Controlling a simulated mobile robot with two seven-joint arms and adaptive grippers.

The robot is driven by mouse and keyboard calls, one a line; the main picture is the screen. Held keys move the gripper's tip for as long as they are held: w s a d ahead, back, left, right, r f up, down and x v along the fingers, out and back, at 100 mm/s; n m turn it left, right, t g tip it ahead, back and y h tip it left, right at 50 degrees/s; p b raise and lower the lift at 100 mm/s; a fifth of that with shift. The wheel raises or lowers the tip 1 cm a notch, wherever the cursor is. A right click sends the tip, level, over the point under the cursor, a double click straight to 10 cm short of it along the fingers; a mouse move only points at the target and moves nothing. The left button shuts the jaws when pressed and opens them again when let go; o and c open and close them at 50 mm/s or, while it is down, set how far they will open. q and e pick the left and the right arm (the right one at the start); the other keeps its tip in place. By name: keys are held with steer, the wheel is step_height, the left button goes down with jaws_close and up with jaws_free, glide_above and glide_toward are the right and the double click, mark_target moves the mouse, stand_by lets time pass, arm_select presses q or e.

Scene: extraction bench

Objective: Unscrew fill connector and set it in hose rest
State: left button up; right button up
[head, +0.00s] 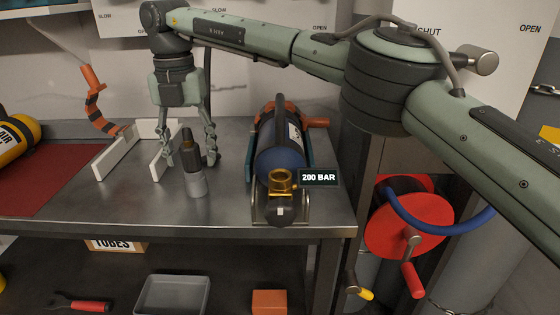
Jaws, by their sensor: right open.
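The orange-and-black striped fill connector (96,106) hangs on a thin hose at the left. Its lower end is by the white hose rest (112,159), a pair of upright plates on the bench; I cannot tell whether it is seated there. A blue-ended cylinder (281,163) lies in a cradle, with a brass fitting (281,181) at its near end and no hose visible on it. My right gripper (190,152) points down, open, between the hose rest and the cylinder, apart from both. It seems to hold nothing. My left gripper is out of view.
A dark bottle-like item on a grey base (194,183) stands just in front of my right gripper. A 200 BAR label (318,177) is by the fitting. A red hose reel (408,222) is at the right, a yellow cylinder (15,138) at the left. The bench front-left is clear.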

step_height(320, 180, up, 8)
steer(key=shift+f, duration=0.25)
stand_by(0.4)
